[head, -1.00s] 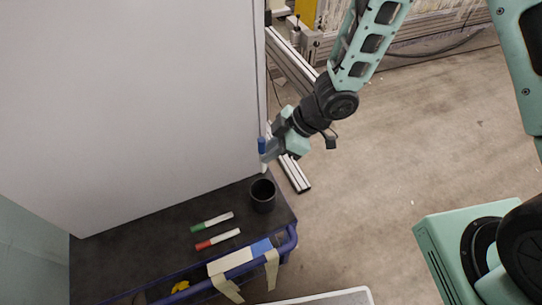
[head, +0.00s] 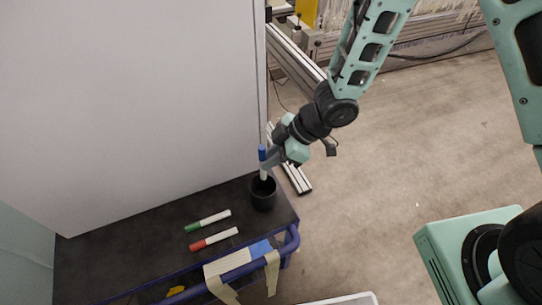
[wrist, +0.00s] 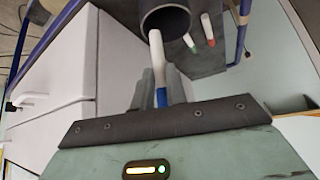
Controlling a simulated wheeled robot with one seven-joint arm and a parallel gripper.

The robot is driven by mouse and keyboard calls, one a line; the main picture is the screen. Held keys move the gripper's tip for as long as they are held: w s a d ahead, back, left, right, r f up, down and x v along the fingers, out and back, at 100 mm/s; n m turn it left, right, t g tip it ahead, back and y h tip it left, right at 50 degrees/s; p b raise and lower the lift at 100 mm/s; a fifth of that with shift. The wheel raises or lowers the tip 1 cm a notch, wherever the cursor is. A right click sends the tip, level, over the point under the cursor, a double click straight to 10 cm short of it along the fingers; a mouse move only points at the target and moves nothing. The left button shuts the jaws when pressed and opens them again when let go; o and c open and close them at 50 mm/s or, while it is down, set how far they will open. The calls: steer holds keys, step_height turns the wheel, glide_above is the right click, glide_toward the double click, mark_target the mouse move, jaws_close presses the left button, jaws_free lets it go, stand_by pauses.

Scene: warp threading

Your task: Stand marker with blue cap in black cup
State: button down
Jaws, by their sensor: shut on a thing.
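The marker with the blue cap (head: 263,153) is upright, blue cap at the top, and my gripper (head: 268,162) is shut on it. In the head view its white lower end is at the mouth of the black cup (head: 263,196). In the wrist view the marker's white body (wrist: 156,58) reaches to the rim of the cup (wrist: 166,22); its tip overlaps the opening, and how deep it sits is hard to tell. The cup stands upright near the right end of the dark cart top.
A green-capped marker (head: 208,221) and a red-capped marker (head: 214,239) lie left of the cup on the cart top (head: 120,245). A large white box (head: 140,110) stands close behind. A blue rail (head: 291,240) with tape runs along the front edge.

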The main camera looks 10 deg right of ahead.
steer(key=shift+f+b, duration=1.45)
steer(key=shift+f, duration=0.7)
steer(key=c, duration=1.3)
jaws_free()
steer(key=shift+c, duration=0.2)
steer(key=shift+r, duration=0.1)
steer(key=p+v, duration=0.5)
steer(key=v, duration=1.2)
steer(key=shift+d, duration=0.15)
